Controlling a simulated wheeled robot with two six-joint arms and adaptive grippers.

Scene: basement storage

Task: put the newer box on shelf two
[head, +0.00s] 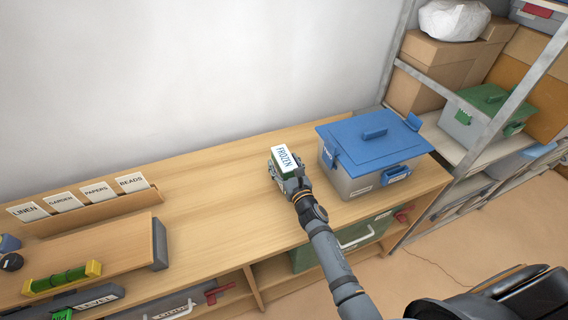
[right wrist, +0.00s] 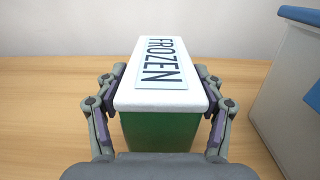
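A small green box with a white lid labelled FROZEN (head: 286,157) is at my right gripper (head: 287,172), over the wooden counter just left of a blue-lidded bin. In the right wrist view, the fingers stand on both sides of the FROZEN box (right wrist: 160,125) and press against it. I cannot tell whether the box rests on the counter. The grey bin with a blue lid (head: 374,132) stands on the counter's right end. A metal shelf rack (head: 490,125) stands at the right. My left gripper is not in view.
The rack holds cardboard boxes (head: 437,62), a white bag (head: 453,19) and a green-lidded bin (head: 481,112). On the counter (head: 210,200) at left are a card holder (head: 100,207) with labelled cards and a green-and-yellow level (head: 62,279). The counter's middle is clear.

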